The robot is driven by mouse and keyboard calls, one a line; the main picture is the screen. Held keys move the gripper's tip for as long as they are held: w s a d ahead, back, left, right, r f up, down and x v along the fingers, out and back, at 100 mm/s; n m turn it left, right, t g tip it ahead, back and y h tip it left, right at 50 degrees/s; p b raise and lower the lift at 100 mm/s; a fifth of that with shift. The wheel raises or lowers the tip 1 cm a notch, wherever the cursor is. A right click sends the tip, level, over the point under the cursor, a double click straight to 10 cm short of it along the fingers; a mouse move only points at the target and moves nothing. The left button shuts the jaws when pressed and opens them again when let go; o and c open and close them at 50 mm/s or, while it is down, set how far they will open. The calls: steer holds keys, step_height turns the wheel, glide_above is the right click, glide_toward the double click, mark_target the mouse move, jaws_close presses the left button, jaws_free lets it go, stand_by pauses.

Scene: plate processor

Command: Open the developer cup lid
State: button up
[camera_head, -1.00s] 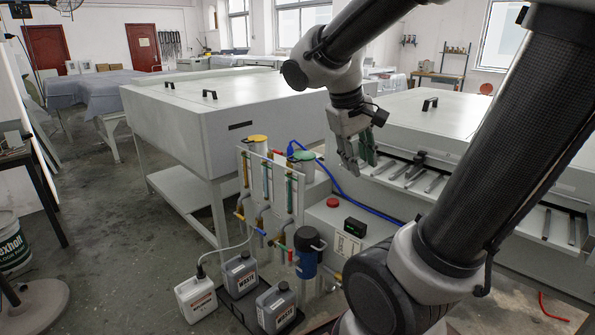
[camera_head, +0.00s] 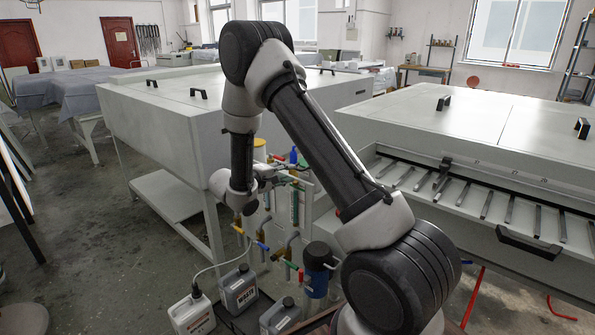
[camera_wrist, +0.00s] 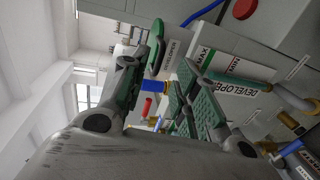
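In the wrist view, which is turned on its side, the developer cup (camera_wrist: 171,60) shows a grey body marked DEVELOPER and a green lid (camera_wrist: 154,48). The lid appears to be on the cup. My gripper (camera_wrist: 157,64) is open, its green-padded fingers spread with the lid just ahead of the gap between them. I cannot tell whether a finger touches it. In the head view, my gripper (camera_head: 283,176) is small and partly hidden at the pipe panel, and I cannot make out the green lid there.
A white panel marked MAX, MIN and DEVELOPER (camera_wrist: 232,70) stands beside the fingers, with pipes and valves close by. A yellow lid (camera_head: 260,143) sits behind my arm. Waste canisters (camera_head: 240,287) and a blue filter (camera_head: 316,268) stand below. Large white machines (camera_head: 220,100) flank the panel.

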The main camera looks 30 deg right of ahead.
steer(key=x, duration=0.6)
steer(key=shift+w+d, duration=0.1)
steer(key=shift+d, duration=0.2)
steer(key=shift+c, duration=0.4)
jaws_close()
